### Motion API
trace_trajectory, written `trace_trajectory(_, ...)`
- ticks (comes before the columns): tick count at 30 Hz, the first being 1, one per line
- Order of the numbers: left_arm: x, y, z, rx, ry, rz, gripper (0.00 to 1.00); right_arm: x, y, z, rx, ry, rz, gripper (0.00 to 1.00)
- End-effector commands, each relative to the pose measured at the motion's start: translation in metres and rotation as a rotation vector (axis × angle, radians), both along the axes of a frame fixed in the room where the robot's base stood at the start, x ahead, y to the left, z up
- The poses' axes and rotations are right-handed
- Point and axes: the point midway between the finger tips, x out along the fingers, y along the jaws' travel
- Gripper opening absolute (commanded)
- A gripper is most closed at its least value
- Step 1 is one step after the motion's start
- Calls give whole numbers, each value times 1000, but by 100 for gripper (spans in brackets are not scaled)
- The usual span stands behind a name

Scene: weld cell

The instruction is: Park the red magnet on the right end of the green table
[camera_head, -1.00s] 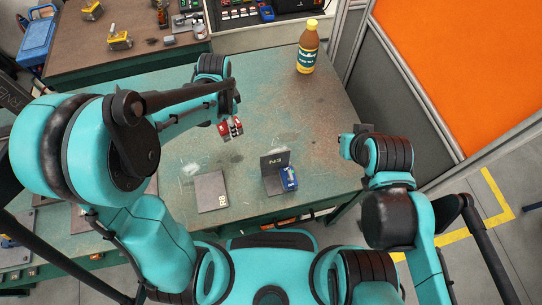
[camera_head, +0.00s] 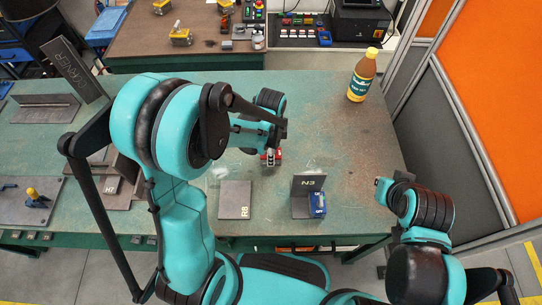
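The red magnet (camera_head: 278,157) is at the fingertips of my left gripper (camera_head: 270,157), over the middle of the green table (camera_head: 345,135). The gripper appears shut on it, though the wrist hides part of the grip. From this angle I cannot tell whether the magnet touches the table. The table's right end, beyond the N3 plate, is mostly bare. My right gripper (camera_head: 381,190) is at the table's front right edge, apart from the magnet; its fingers are too small to read.
An angled plate marked N3 (camera_head: 309,183) with a blue block (camera_head: 319,204) stands right of a flat R8 plate (camera_head: 235,200). A brown bottle (camera_head: 362,75) stands at the back right corner. More plates and a yellow-and-blue item (camera_head: 36,197) lie left. Orange panel fencing (camera_head: 497,90) bounds the right.

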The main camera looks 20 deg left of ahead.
Motion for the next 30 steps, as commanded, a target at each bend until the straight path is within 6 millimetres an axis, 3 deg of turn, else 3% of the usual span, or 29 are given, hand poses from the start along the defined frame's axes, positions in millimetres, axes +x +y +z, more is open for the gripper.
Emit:
trace_trajectory(2, 0, 0, -8, 0, 0, 0, 0, 0, 0, -5, 0, 0, 0, 0)
trace_trajectory(13, 0, 0, -11, 0, 0, 0, 0, 0, 0, -7, 0, 0, 0, 0)
trace_trajectory(14, 0, 0, -11, 0, 0, 0, 44, 0, 0, -6, 0, 0, 0, 0)
trace_trajectory(16, 0, 0, -10, 0, 0, 0, 60, 0, 0, -6, 0, 0, 0, 0)
trace_trajectory(26, 0, 0, -8, 0, 0, 0, 60, 0, 0, -4, 0, 0, 0, 0)
trace_trajectory(30, 0, 0, 8, 0, 0, 0, 60, 0, 0, 4, 0, 0, 0, 0)
